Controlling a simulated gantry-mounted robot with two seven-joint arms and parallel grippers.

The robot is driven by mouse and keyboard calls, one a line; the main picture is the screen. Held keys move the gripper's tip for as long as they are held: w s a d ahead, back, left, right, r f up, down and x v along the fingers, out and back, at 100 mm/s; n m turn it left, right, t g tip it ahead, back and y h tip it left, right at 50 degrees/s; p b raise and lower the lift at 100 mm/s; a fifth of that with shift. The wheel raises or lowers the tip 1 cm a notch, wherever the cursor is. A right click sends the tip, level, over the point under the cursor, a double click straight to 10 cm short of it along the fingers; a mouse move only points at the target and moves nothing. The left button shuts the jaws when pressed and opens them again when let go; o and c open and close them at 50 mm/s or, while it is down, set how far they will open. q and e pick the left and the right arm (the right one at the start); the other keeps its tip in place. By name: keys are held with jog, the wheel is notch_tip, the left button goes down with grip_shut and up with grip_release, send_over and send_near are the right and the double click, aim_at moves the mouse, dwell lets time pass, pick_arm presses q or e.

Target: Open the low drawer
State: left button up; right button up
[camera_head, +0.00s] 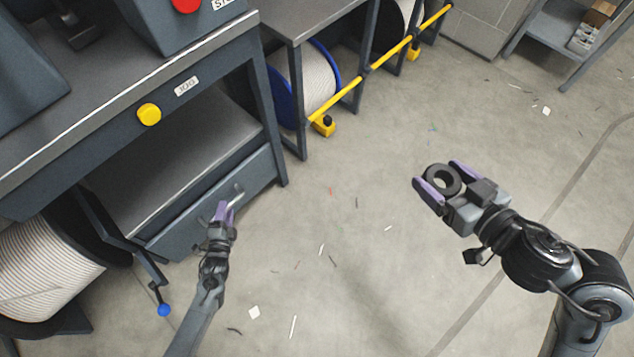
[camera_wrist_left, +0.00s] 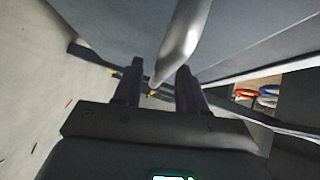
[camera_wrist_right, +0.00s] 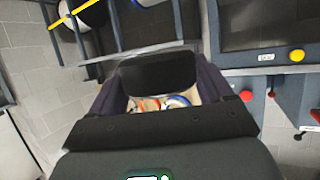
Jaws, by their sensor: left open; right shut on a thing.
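The low drawer (camera_head: 258,178) has a grey front under the workbench at left. Its silver bar handle (camera_head: 237,201) also shows in the left wrist view (camera_wrist_left: 182,40), with its end between the fingers. My left gripper (camera_head: 224,208) is open at the handle, one finger on each side; I cannot tell whether they touch. I cannot tell from the head view whether the drawer stands slightly out. My right gripper (camera_head: 436,173) is shut on a dark ring (camera_head: 455,184), held in the air right of the drawer. The ring looks like a black block in the right wrist view (camera_wrist_right: 158,75).
The bench has a yellow button (camera_head: 149,114) and a red button (camera_head: 186,4). A cable reel (camera_head: 45,262) stands at lower left, near a blue-knobbed lever (camera_head: 164,309). A yellow bar (camera_head: 385,62) runs before other reels. The middle floor is open, with scattered scraps.

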pick_arm(q)
jog(key=shift+w+f+b, duration=0.2)
jog(key=shift+w+b, duration=0.1)
jog(key=shift+w, duration=0.45)
jog(key=shift+c, duration=0.4)
grip_shut()
jog(key=shift+r, duration=0.1)
